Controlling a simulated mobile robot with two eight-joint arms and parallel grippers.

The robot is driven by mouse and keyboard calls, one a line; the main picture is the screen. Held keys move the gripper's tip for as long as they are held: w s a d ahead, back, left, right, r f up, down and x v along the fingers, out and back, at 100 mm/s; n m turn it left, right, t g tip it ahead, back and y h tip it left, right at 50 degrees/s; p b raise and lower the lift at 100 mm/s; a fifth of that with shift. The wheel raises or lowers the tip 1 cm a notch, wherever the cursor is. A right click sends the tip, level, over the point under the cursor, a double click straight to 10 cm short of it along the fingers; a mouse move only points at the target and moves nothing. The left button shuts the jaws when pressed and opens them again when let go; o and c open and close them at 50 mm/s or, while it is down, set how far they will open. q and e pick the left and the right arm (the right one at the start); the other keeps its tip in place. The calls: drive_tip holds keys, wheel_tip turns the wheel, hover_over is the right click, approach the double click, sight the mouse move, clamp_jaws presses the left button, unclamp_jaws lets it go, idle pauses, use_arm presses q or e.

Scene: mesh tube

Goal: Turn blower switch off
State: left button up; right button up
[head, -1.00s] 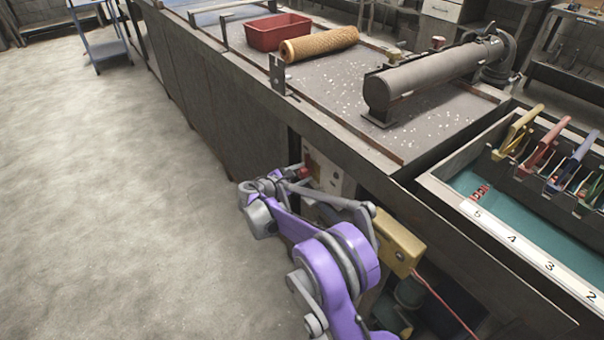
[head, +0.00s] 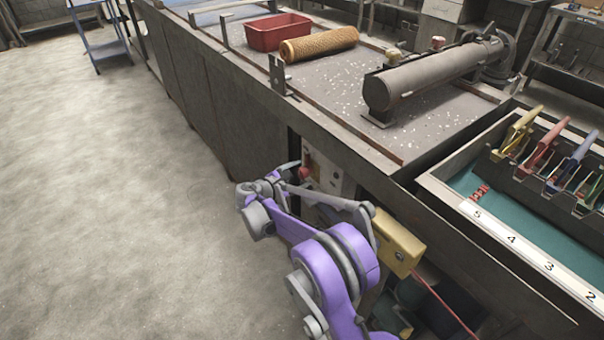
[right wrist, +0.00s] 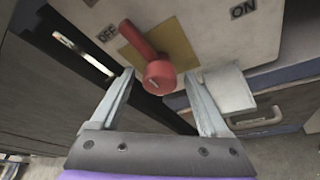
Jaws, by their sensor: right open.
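The blower switch is a red lever (right wrist: 148,50) with a round end, on a brass plate (right wrist: 182,42) on a pale panel. In the right wrist view, an OFF label (right wrist: 107,34) is at the left and an ON label (right wrist: 243,10) at the right. The lever's arm slants up-left from the round end, toward OFF. My right gripper (right wrist: 160,74) is open, its fingers on either side of the round end, with no clear grip on it. In the head view the red switch (head: 306,172) shows beside my right gripper (head: 294,177). My left gripper is not in view.
The panel (head: 326,176) is on the bench's side, below its top. A yellow box (head: 398,245) with a red cable is close to my right arm. The bench top holds a red bin (head: 277,33), a mesh tube (head: 320,44) and a grey cylinder (head: 425,80).

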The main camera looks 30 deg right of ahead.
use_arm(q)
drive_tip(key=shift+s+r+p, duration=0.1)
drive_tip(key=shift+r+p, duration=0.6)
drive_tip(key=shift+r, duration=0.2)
use_arm(e)
drive_tip(key=v, duration=1)
drive_tip(key=shift+s, duration=0.1)
drive_tip(key=s+a+f+m+y, duration=0.1)
drive_tip(key=s+a+m+y, duration=0.35)
drive_tip(key=s, duration=0.75)
drive_tip(key=s+a+m+y, duration=0.3)
drive_tip(key=s+m+y, duration=0.2)
drive_tip(key=s, duration=0.8)
drive_tip(key=s+a+f+m+y, duration=0.1)
drive_tip(key=s+a+m+y, duration=0.35)
drive_tip(key=s, duration=0.75)
use_arm(q)
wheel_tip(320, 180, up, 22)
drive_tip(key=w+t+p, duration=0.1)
drive_tip(key=p, duration=1.8)
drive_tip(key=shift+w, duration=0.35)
use_arm(e)
wheel_tip(320, 180, up, 21)
drive_tip(key=w, duration=0.2)
drive_tip(key=shift+t, duration=0.4)
